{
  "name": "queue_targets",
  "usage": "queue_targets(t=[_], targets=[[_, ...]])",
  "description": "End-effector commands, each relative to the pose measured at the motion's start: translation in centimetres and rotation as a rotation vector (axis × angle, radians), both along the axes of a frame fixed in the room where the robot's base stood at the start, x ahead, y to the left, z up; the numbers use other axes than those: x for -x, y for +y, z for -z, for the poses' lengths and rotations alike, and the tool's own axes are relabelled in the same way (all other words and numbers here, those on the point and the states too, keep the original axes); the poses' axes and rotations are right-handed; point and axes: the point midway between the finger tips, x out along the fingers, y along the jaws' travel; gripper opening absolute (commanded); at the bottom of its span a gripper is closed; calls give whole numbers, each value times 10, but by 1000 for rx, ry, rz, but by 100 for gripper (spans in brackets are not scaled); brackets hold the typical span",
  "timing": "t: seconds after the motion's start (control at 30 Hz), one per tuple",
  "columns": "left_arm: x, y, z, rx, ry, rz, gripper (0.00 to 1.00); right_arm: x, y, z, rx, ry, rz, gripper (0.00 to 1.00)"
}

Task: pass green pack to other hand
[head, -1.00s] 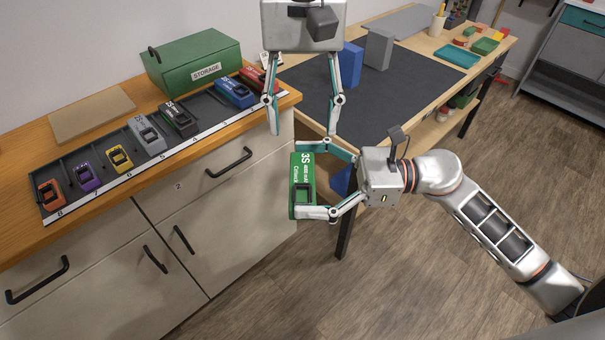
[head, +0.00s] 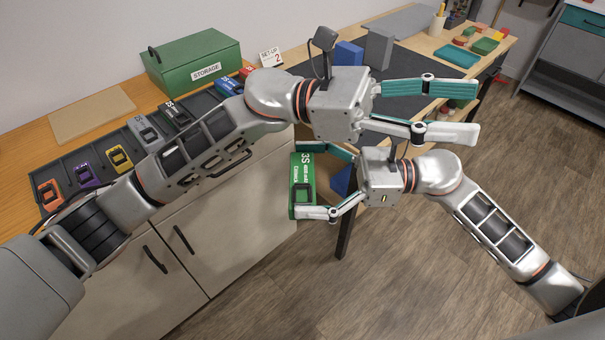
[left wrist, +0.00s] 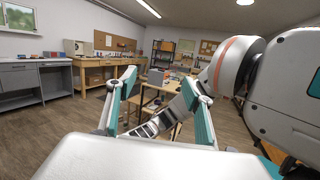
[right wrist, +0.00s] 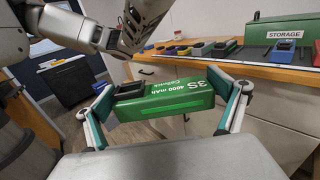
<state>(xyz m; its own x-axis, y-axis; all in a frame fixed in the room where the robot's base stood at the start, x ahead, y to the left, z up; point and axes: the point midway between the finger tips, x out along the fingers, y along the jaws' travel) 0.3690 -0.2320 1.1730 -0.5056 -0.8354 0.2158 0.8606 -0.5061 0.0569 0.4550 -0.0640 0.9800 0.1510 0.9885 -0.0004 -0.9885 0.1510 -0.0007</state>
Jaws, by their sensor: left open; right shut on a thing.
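The right wrist view shows the pack (right wrist: 165,100) between both fingers. My left gripper (head: 462,110) is open and empty, above and to the right of the pack, pointing right and away from it. In the left wrist view its fingers (left wrist: 160,105) are spread with nothing between them. The left arm crosses over the bench.
A tray (head: 65,168) with several coloured packs lies on the wooden bench, partly hidden by my left arm. A green storage box (head: 190,58) stands behind it. A dark-topped table (head: 310,62) with blue and grey blocks stands beyond my grippers. Open floor lies at right.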

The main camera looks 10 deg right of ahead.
Motion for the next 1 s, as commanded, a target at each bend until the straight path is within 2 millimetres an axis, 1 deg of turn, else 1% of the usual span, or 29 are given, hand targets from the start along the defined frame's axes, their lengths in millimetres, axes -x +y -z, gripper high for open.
queue_targets(t=[0.03,0.07,0.1,0.17,0.2,0.23,0.3,0.37,0.4,0.47,0.5,0.57,0.6,0.67,0.7,0.73,0.77,0.8,0.87,0.9,0.97,1.0], targets=[[-17,7,-3,33,137,-43,52,0,0,-1,-1,-1,0,65],[-27,11,-6,49,216,-65,52,0,0,-1,-2,-1,0,65],[-42,19,-7,72,322,-95,52,0,0,-1,-2,-1,0,65],[-66,32,-6,105,482,-138,52,0,0,-1,-1,-1,0,65],[-83,42,-2,128,589,-166,52,0,0,-1,-1,-1,0,65],[-95,50,2,145,665,-184,52,0,0,-1,-1,-1,0,65],[-121,69,14,183,830,-222,52,0,0,-1,-1,-1,0,65],[-141,86,27,213,962,-250,52,0,0,-1,-1,-1,0,65],[-153,98,38,234,1044,-268,52,0,0,-1,-2,-1,0,65],[-169,115,55,263,1164,-291,52,0,0,-1,-1,-1,0,65],[-179,127,67,283,1242,-305,52,0,0,-1,-1,-1,0,65],[-191,145,88,313,1356,-326,52,0,0,-1,-1,-1,0,65],[-198,156,103,333,1430,-336,52,0,0,-1,-1,-1,0,65],[-205,173,126,362,1541,-350,52,0,0,-1,-1,-1,0,65],[-208,184,142,382,1614,-357,52,0,0,-1,-1,-1,0,65],[-210,191,155,397,1669,-363,52,0,0,-1,-1,-1,0,65],[-211,199,167,412,1721,-368,52,0,0,-1,-1,-1,0,65],[-211,209,184,432,1792,-373,52,0,0,-1,-2,-1,0,65],[-210,225,209,464,1896,-381,52,0,0,-1,-2,-1,0,65],[-208,234,226,485,1962,-385,52,0,0,-1,-1,-1,0,65],[-204,249,251,518,2061,-392,52,0,0,-1,-1,-1,0,65],[-200,259,268,542,2123,-397,52,0,0,-1,-1,-1,0,65]])
